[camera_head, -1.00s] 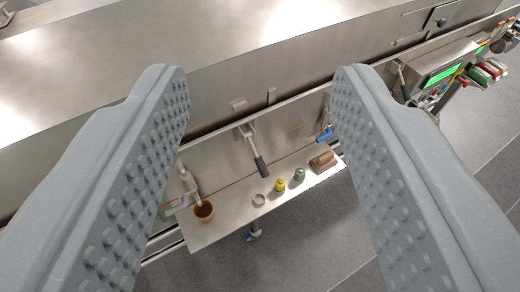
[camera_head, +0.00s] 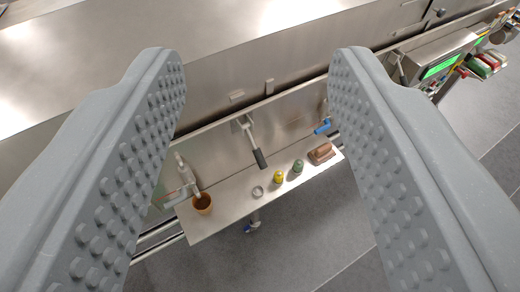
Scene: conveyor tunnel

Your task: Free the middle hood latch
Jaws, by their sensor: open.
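The middle hood latch (camera_head: 251,140) is a metal lever with a black grip (camera_head: 260,159). It is mounted on the steel side panel below the hood edge and hangs down, slightly tilted to the right. My gripper (camera_head: 257,55) is open, with its two grey studded fingers wide apart at the left and right of the view. The latch shows in the gap between the fingers, farther away, and nothing is held. The steel hood (camera_head: 250,30) fills the upper part of the view.
A steel shelf (camera_head: 228,207) below the latch bears a brown pot (camera_head: 202,203), a metal ring (camera_head: 257,191), a yellow item (camera_head: 278,177), a green item (camera_head: 298,166) and a brown brush-like block (camera_head: 321,153). A blue-handled part (camera_head: 322,127) is right of the latch. A green-lit screen (camera_head: 440,68) stands farther right.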

